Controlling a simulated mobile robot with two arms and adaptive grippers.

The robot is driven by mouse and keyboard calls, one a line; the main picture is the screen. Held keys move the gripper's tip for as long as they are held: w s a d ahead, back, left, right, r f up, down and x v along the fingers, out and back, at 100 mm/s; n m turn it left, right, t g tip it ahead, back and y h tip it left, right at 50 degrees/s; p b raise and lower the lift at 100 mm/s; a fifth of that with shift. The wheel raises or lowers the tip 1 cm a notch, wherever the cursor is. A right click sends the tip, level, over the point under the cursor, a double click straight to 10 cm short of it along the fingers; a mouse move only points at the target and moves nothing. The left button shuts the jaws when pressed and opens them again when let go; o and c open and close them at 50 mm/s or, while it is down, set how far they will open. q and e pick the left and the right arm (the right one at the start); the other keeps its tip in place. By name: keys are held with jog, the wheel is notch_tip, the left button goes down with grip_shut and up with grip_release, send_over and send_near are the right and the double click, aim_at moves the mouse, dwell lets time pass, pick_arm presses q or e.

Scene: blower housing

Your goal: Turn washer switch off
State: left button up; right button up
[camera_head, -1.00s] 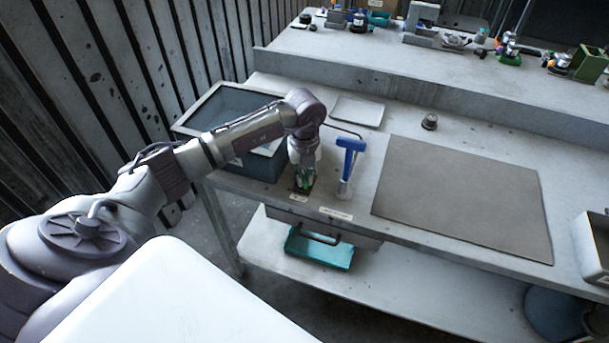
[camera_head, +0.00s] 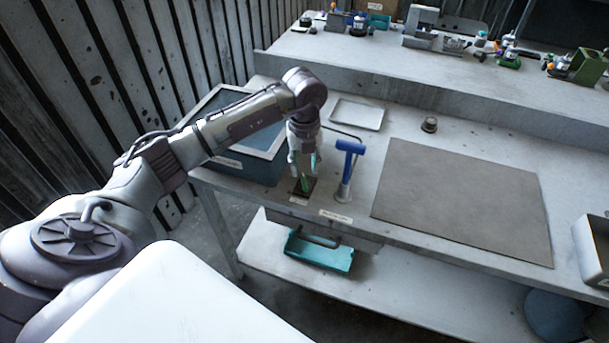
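The washer switch (camera_head: 304,187) is a small dark plate with a green lever near the front left edge of the workbench. A small label lies in front of it. My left gripper (camera_head: 304,170) points down just above and behind the switch. Its two fingers are spread apart with nothing held between them. The green lever shows below the fingertips; its exact tilt is too small to tell. My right gripper is out of view.
A blue T-shaped handle (camera_head: 348,165) stands upright close to the right of the switch. A dark bin (camera_head: 252,168) is at the left, and a white tray (camera_head: 357,115) is behind. A brown mat (camera_head: 460,200) covers the bench to the right. A teal tray (camera_head: 320,252) is below.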

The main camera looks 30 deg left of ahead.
aim_at(304, 180)
pick_arm(q)
notch_tip(304, 180, up, 7)
jog(key=shift+f, duration=0.15)
dwell(0.6)
